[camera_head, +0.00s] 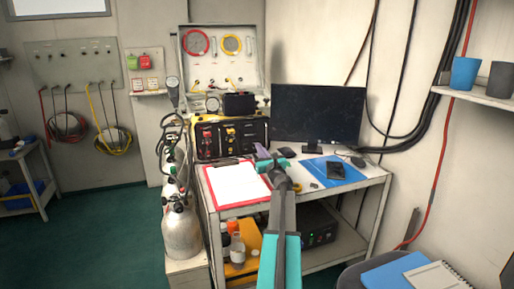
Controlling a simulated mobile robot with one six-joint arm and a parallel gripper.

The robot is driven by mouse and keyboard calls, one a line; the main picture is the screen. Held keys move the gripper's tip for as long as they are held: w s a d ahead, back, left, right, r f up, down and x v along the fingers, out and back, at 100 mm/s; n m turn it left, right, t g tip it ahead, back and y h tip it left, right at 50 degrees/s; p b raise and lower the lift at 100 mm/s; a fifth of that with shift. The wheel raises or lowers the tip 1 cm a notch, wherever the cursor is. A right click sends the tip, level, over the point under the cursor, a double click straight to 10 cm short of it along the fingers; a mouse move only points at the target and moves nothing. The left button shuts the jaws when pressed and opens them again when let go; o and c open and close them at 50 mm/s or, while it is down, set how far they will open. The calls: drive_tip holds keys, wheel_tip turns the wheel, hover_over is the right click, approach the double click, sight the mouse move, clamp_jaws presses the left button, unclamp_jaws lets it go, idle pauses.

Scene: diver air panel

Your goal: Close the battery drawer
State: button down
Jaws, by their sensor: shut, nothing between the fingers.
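A black unit with yellow trim and red fittings (207,141) stands at the back of the workbench, left of the monitor. I cannot make out the battery drawer for sure, or whether it stands open. My arm reaches up from the bottom middle of the picture over the bench. My gripper (263,151) is at its far end, small in view, in front of the right end of the black and yellow unit. It is shut and empty. I cannot tell whether it touches the unit. My arm hides part of the bench top and the shelf below.
A clipboard with white paper (236,183) lies left of my arm. A monitor (318,115) and a blue sheet (336,171) are on the right. Gas cylinders (181,228) stand at the bench's left side. A gauge panel (220,58) rises behind.

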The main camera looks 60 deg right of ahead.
drive_tip(key=shift+v, duration=2.35)
drive_tip(key=shift+r, duration=0.1)
